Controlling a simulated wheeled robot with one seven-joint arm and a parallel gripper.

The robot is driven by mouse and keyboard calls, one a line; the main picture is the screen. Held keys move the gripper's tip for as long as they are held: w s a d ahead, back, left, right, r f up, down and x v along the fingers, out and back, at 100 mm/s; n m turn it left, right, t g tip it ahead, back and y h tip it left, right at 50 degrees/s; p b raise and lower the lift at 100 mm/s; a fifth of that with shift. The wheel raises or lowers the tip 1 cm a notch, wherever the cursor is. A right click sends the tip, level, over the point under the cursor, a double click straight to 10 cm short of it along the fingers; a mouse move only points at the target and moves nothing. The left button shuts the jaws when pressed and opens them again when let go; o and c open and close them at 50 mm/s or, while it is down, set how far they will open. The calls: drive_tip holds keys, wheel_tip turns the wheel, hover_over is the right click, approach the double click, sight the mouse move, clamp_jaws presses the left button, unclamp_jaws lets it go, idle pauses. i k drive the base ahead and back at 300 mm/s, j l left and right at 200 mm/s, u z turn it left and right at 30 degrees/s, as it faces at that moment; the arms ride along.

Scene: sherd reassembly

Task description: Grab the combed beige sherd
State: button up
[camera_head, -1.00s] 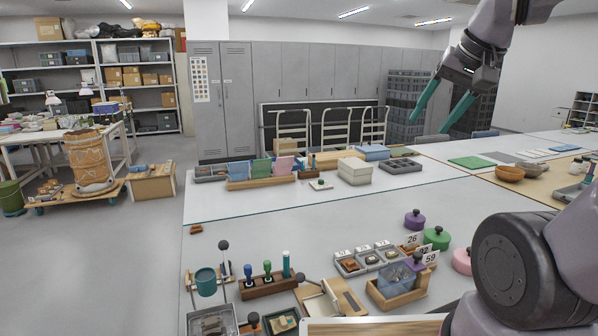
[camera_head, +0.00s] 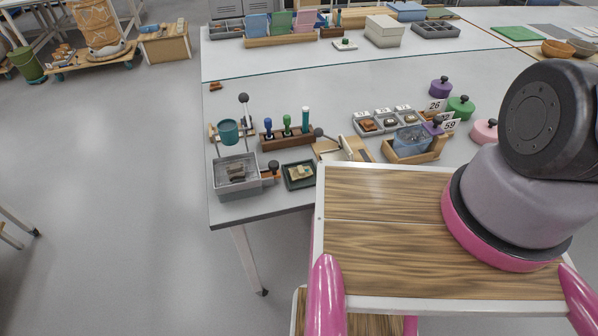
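I cannot tell for certain which piece is the combed beige sherd, as the pieces are too small for surface marks to show. A beige piece (camera_head: 300,173) lies in a small dark tray (camera_head: 288,184) near the front edge of the table. Several small brown and pale pieces sit in the grey numbered compartment tray (camera_head: 381,130) further back. Dark greyish pieces (camera_head: 236,172) lie in a grey bin (camera_head: 226,193) at the front left corner. A small brown piece (camera_head: 215,87) lies alone near the left table edge. My gripper is out of view.
A wooden rack (camera_head: 268,138) holds several upright tools. A wooden box (camera_head: 410,157) holds a clear bluish bag. Purple (camera_head: 441,88), green (camera_head: 460,108) and pink (camera_head: 484,132) knobbed weights stand to the right.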

sight(300, 173)
drive_tip(key=k+j, duration=1.05)
drive_tip(key=k+l+u, duration=0.05)
drive_tip(key=k, duration=0.05)
